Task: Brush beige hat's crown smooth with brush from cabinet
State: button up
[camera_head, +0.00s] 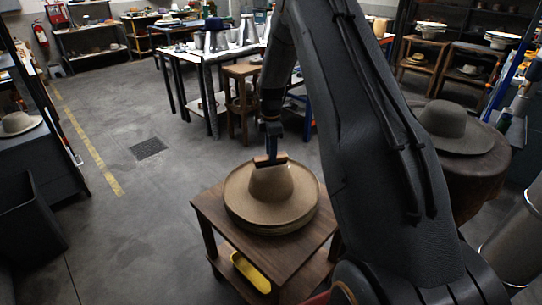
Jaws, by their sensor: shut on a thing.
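The beige hat (270,203) lies brim down on a small dark wooden table (207,206). Its crown (271,184) stands up in the middle of the wide round brim. My gripper (271,147) reaches straight down above the crown and is shut on the brush (270,160). The brush has a brown bar-shaped head that lies across the top of the crown. It looks touching or very close to it; I cannot tell which. My arm's upper links fill the picture's middle right.
A yellow tray (250,271) is on the table's lower shelf. A grey hat (456,128) rests on a round brown stand (474,178) at the right. A wooden stool (241,92) and worktables stand behind.

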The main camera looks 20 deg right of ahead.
jog(key=shift+r+p, duration=1.2)
jog(key=shift+r, duration=1.75)
